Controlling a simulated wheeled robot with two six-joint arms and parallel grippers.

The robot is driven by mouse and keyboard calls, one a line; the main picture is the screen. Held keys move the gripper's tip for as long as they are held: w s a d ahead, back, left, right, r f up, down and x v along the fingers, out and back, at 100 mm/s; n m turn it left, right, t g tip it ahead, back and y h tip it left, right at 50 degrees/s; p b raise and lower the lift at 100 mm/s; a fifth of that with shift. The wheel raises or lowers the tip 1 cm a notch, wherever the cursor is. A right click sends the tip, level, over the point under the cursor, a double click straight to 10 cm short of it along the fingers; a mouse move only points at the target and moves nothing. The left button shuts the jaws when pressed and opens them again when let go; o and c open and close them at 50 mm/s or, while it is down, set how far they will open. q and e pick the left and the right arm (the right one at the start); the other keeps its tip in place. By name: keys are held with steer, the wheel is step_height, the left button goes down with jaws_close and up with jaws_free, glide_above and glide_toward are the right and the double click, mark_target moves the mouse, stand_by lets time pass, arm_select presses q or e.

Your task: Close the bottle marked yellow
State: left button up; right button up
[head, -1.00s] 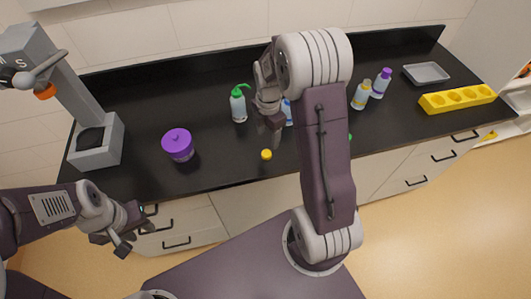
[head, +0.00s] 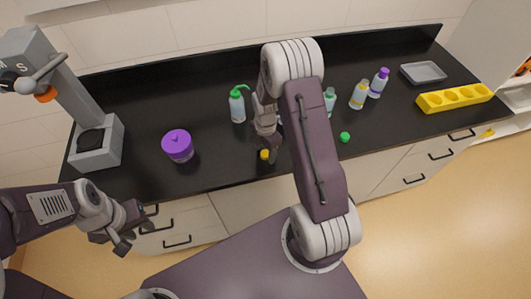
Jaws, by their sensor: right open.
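A small yellow cap (head: 264,155) lies on the black counter near its front edge. My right gripper (head: 269,153) points down at the cap, its open fingers right beside it; whether they touch it is unclear. A bottle with yellow at its top (head: 359,95) stands upright toward the back right, left of a purple-capped bottle. Its mouth is too small to make out. My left gripper (head: 112,240) hangs in front of the counter at the lower left, its fingers spread and empty.
A green-topped wash bottle (head: 237,105), a green-marked bottle (head: 330,101) and a purple-capped bottle (head: 378,83) stand on the counter. A green cap (head: 345,137), purple pot (head: 178,146), grey press (head: 96,143), yellow rack (head: 455,98) and grey tray (head: 423,73) are around.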

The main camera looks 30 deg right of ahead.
mark_target(266, 153)
steer(key=shift+c, duration=0.3)
jaws_close()
step_height(266, 153, up, 4)
steer(key=shift+d+r+b, duration=0.15)
steer(key=shift+b, duration=0.3)
steer(key=s+d+r+b, duration=0.1)
steer(key=s+d+r, duration=0.2)
steer(key=d+r, duration=0.3)
steer(key=d, duration=0.4)
steer(key=shift+s+d+r, duration=0.3)
steer(key=shift+d+r, duration=0.05)
steer(key=shift+d, duration=0.05)
